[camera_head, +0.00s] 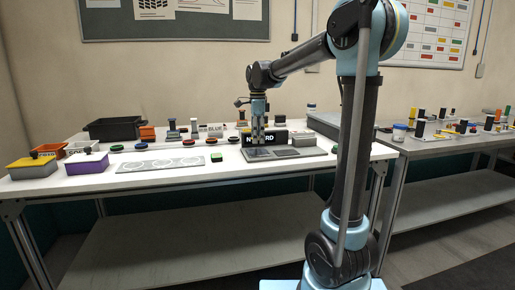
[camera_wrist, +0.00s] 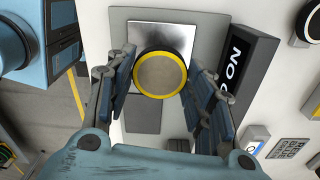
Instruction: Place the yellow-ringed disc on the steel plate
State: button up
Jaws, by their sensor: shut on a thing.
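The yellow-ringed disc (camera_wrist: 160,74) has a grey-brown face and a dark outer edge. My gripper (camera_wrist: 161,66) is shut on it, with a finger on either side. The bright steel plate (camera_wrist: 143,37) lies under and beyond the disc in the wrist view, on a grey board (camera_wrist: 118,30). The disc overlaps the plate's near part; I cannot tell whether they touch. In the head view my gripper (camera_head: 258,140) points down over the left part of the board (camera_head: 285,159); the disc is too small to make out there.
A black block sign with white letters (camera_wrist: 243,68) stands close to the right of my gripper. A darker square (camera_wrist: 143,114) lies on the board nearer me.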

aim_at(258, 152)
jog(key=shift+f, duration=2.15)
jog(key=shift+f, duration=0.1)
jog(key=o, duration=1.1)
jog(key=shift+c, duration=0.2)
notch_tip(258, 152, up, 12)
jog(key=shift+w+r, duration=0.1)
jog(key=s+d+f+n, duration=0.4)
jog(key=s+d, duration=0.4)
jog(key=s+d+f+n+t, duration=0.1)
jog(key=s+d+f+n, duration=0.5)
jog(key=s+f, duration=0.6)
jog(key=s+d+f+n+t, duration=0.1)
jog(key=s+d+f+n, duration=0.6)
jog(key=s+f, duration=0.5)
jog(key=shift+d+f, duration=0.3)
jog(key=shift+f, duration=0.1)
